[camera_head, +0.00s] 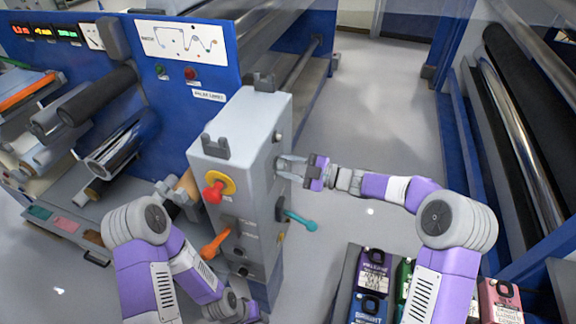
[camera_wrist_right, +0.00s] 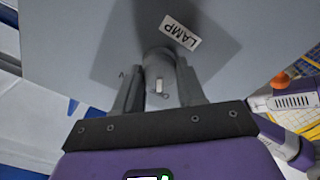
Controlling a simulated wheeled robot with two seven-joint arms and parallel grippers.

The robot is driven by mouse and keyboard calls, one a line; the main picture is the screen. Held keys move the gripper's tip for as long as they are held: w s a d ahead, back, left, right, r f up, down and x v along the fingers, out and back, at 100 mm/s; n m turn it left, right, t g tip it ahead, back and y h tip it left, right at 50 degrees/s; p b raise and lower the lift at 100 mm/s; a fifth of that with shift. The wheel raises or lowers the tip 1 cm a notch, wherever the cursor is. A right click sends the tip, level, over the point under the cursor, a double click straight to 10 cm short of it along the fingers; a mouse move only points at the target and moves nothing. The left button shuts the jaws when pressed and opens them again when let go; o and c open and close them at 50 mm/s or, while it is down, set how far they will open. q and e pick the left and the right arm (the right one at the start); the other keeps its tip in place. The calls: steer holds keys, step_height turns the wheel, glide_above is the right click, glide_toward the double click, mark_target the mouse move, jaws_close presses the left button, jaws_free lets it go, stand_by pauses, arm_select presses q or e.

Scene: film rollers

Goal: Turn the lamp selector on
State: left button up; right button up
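The lamp selector is a grey knob (camera_wrist_right: 160,66) with a small white mark, below a tilted LAMP label (camera_wrist_right: 180,32) on a grey panel in the right wrist view. My right gripper (camera_wrist_right: 158,88) has its fingers apart, one on each side of the knob; whether they touch it is unclear. In the head view my right gripper (camera_head: 284,168) is at the right side of the grey control box (camera_head: 240,130), its fingers spread and hiding most of the knob.
The box carries a red button (camera_head: 213,193) on yellow, an orange lever (camera_head: 215,245) and a teal lever (camera_head: 300,221) below my right gripper. Rollers (camera_head: 100,100) stand at left. Labelled cases (camera_head: 374,272) are at lower right. Floor behind the box is clear.

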steer(key=shift+c, duration=1)
steer(key=shift+r+m+p, duration=0.1)
steer(key=shift+m+p, duration=0.8)
steer(key=m+p, duration=0.2)
steer(key=m, duration=0.1)
steer(key=shift+p, duration=0.4)
steer(key=m+p, duration=0.2)
steer(key=m, duration=0.2)
steer(key=shift+w+d+m+p, duration=0.1)
steer(key=shift+m+p, duration=0.8)
steer(key=shift+m, duration=0.6)
